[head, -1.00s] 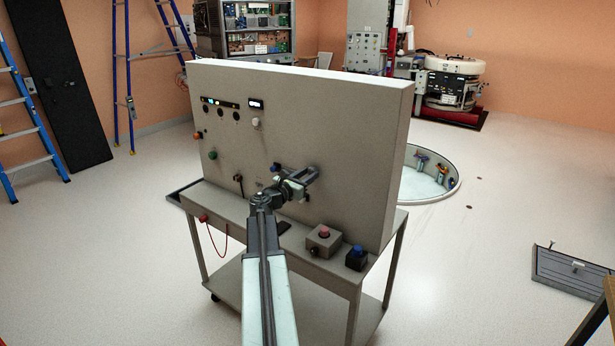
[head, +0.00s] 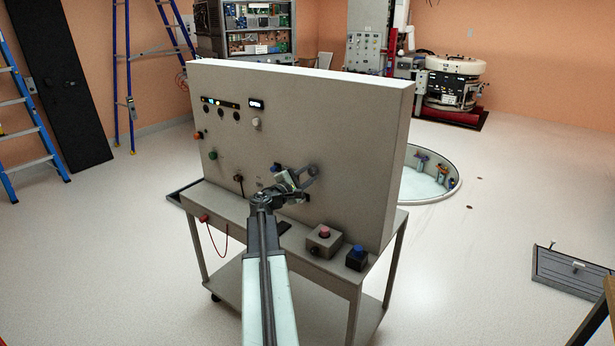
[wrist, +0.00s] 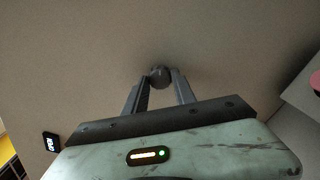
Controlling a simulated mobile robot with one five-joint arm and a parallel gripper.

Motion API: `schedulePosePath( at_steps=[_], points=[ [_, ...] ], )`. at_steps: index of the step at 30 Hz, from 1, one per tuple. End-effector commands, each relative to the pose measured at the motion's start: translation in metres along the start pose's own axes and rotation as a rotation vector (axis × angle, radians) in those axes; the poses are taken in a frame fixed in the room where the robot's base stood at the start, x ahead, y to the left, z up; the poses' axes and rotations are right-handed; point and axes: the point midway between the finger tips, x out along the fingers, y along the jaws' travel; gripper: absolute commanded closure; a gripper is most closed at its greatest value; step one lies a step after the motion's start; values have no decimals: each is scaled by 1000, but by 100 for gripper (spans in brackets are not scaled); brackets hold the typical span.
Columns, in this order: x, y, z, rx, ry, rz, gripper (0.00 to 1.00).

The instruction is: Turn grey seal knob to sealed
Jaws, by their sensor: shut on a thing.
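The grey seal knob (wrist: 160,76) is a small round grey knob on the upright panel, seen between my fingertips in the wrist view. My gripper (wrist: 161,84) is shut on it, with one finger on each side. In the head view my gripper (head: 312,174) reaches the lower right part of the panel face (head: 350,130) and is rolled to a tilt. The fingers mostly hide the knob there, and I cannot read its pointer or any label.
A red button box (head: 324,241) and a blue-topped black box (head: 357,258) stand on the cart ledge below right. Open floor lies around the cart.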

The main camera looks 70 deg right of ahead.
Motion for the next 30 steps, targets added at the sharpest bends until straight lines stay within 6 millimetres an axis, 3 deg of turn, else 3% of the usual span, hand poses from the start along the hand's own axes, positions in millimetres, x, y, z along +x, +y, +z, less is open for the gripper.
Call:
schedulePosePath(
  at_steps=[12,30],
  points=[
    [1,3,0,274,2,7,100],
    [2,3,0,364,3,7,100]
  ],
)
